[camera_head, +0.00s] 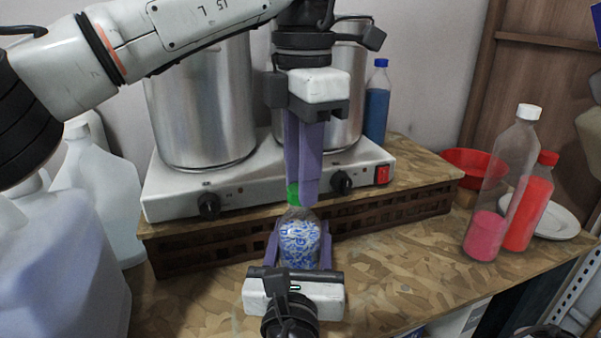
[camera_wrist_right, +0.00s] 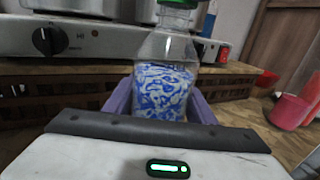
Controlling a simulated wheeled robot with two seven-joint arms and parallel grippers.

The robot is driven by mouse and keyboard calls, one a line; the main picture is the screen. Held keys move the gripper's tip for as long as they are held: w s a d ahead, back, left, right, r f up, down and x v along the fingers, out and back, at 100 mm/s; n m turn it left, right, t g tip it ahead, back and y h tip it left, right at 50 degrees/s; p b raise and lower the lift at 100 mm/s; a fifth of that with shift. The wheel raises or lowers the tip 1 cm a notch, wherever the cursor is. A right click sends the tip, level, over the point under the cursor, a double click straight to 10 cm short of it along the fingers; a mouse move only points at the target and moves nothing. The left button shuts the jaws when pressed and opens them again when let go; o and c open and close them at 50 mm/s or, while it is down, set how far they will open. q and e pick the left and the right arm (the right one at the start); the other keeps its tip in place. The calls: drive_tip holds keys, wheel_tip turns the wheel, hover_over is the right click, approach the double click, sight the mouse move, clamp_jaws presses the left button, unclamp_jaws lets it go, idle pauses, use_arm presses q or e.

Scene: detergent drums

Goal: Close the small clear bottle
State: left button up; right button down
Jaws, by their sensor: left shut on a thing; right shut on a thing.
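The small clear bottle (camera_head: 299,243), with blue-and-white contents, stands upright at the front of the wooden table. It also shows in the right wrist view (camera_wrist_right: 165,90). My right gripper (camera_head: 299,250) is shut on its body from the front, one purple finger on each side. A green cap (camera_head: 292,194) is at the top of the bottle's neck; its lower edge shows in the right wrist view (camera_wrist_right: 180,4). My left gripper (camera_head: 303,198) points straight down and is shut on the cap. Its purple fingers hide part of the cap, and I cannot tell how tightly the cap sits.
A hot plate (camera_head: 270,185) with large metal pots (camera_head: 205,105) stands behind on a raised wooden shelf. A blue bottle (camera_head: 377,105) is at its right. White jugs (camera_head: 100,190) crowd the left. Bottles with pink (camera_head: 485,235) and red contents (camera_head: 528,212) stand right. Table between is clear.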

use_arm(q)
drive_tip(key=m, duration=0.4)
drive_tip(key=shift+s+m, duration=0.1)
drive_tip(key=shift+m, duration=0.3)
drive_tip(key=m, duration=0.4)
drive_tip(key=shift+m, duration=0.3)
drive_tip(key=m, duration=0.4)
drive_tip(key=shift+s, duration=0.1)
drive_tip(key=m, duration=0.3)
drive_tip(key=shift+a+m, duration=0.1)
drive_tip(key=shift+m, duration=0.2)
drive_tip(key=o, duration=1)
drive_tip(key=shift+r, duration=2.2)
drive_tip(key=shift+c, duration=0.2)
